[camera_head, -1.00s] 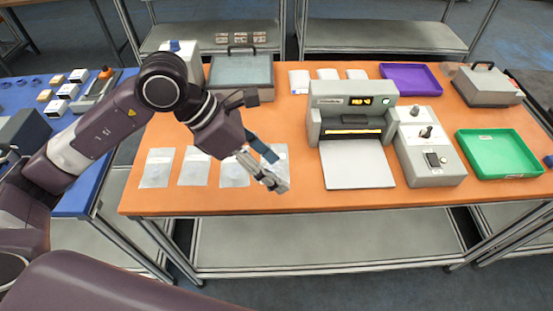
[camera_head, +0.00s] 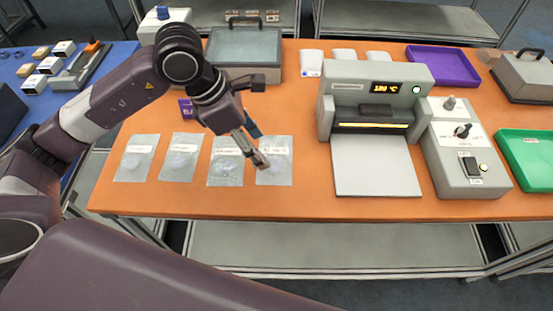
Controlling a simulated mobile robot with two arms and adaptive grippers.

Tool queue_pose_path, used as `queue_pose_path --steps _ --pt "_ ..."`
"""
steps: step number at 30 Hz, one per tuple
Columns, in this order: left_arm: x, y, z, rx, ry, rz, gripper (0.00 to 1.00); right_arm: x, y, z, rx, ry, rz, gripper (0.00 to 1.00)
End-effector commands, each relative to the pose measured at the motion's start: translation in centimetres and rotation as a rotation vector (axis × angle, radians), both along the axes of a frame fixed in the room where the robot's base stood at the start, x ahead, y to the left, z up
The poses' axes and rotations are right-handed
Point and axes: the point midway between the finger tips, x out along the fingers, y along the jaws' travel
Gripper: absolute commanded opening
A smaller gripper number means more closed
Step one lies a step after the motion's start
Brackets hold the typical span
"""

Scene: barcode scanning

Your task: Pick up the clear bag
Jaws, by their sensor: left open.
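Several clear bags lie flat in a row on the orange table (camera_head: 300,205): the far left bag (camera_head: 136,160), the second bag (camera_head: 180,160), the third bag (camera_head: 226,170) and the rightmost bag (camera_head: 278,172). Each has a pale label strip near its top. My left gripper (camera_head: 258,160) is open and empty, pointing down over the left part of the rightmost bag and the right edge of the third. It partly covers both. I cannot tell its exact height above them. My right gripper is not in view.
A sealing machine (camera_head: 345,105) with a lit display and a white plate (camera_head: 375,170) stands right of the bags, beside a control box (camera_head: 465,165). A lidded box (camera_head: 228,62), white pouches (camera_head: 312,64), a purple tray (camera_head: 445,52) and a green tray (camera_head: 525,140) sit around.

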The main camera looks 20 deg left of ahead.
Motion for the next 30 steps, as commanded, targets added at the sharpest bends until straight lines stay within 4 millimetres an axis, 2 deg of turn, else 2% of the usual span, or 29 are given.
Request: queue_pose_path --steps 10,13,22,23,30 --pt "0.1 -2.0 -3.9 -0.001 0.006 -0.001 0.54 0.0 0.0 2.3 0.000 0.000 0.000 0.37" --pt "0.5 -2.3 -5.2 -0.001 0.003 -0.001 0.54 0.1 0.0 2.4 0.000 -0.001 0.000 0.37" --pt "0.7 -2.5 -5.9 0.000 0.000 -0.001 0.54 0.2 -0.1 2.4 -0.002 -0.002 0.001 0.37" --pt "0.7 -2.5 -5.9 0.000 0.000 -0.001 0.53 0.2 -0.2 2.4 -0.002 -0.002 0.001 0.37" --pt "0.6 -2.5 -6.0 0.001 0.000 -0.001 0.26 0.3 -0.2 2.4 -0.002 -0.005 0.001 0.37"
